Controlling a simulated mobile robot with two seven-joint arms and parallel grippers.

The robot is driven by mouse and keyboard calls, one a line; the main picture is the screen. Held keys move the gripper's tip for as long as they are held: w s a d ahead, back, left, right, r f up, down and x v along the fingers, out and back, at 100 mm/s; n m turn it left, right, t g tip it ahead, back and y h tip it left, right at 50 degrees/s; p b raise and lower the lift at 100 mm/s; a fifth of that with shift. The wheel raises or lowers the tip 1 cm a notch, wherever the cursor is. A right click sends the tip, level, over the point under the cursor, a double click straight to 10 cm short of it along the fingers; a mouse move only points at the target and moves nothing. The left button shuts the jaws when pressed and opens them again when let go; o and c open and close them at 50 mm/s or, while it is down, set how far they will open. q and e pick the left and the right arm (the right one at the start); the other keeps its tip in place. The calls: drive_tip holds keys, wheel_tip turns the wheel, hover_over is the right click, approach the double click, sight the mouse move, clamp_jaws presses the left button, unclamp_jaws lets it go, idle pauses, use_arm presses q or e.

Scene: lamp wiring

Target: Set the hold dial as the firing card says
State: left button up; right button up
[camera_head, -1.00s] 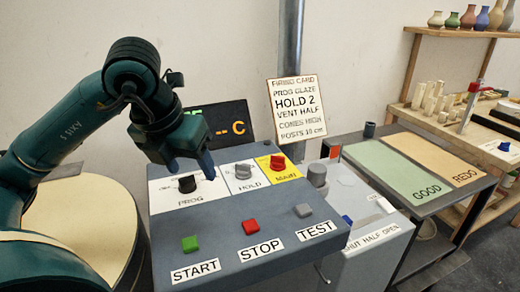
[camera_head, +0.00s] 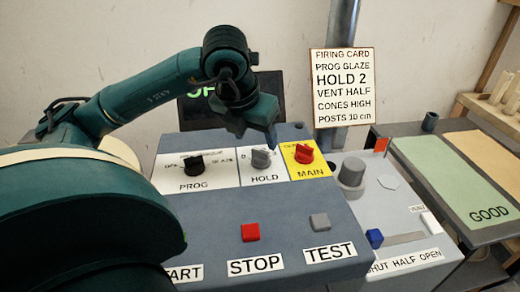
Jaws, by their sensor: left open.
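The firing card (camera_head: 342,88) stands upright behind the panel and reads PROG GLAZE, HOLD 2, VENT HALF, CONES HIGH, POSTS 10 cm. The grey hold dial (camera_head: 261,159) sits on the white HOLD plate in the middle of the control panel (camera_head: 215,221). Its scale marks are too small and partly hidden to read. My left gripper (camera_head: 256,133) is open and empty, pointing down just above and behind the hold dial, apart from it as far as I can tell. My right gripper is not in view.
The black PROG dial (camera_head: 194,165) is left of the hold dial, and the red MAIN switch (camera_head: 304,153) is right. The red STOP (camera_head: 250,232) and grey TEST (camera_head: 320,221) buttons are in front. A grey box with a blue-knobbed slider (camera_head: 374,238) stands at right.

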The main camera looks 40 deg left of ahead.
sight(260, 151)
use_arm(q)
drive_tip(key=shift+x, duration=2.75)
drive_tip(key=shift+c, duration=0.5)
drive_tip(key=c, duration=0.9)
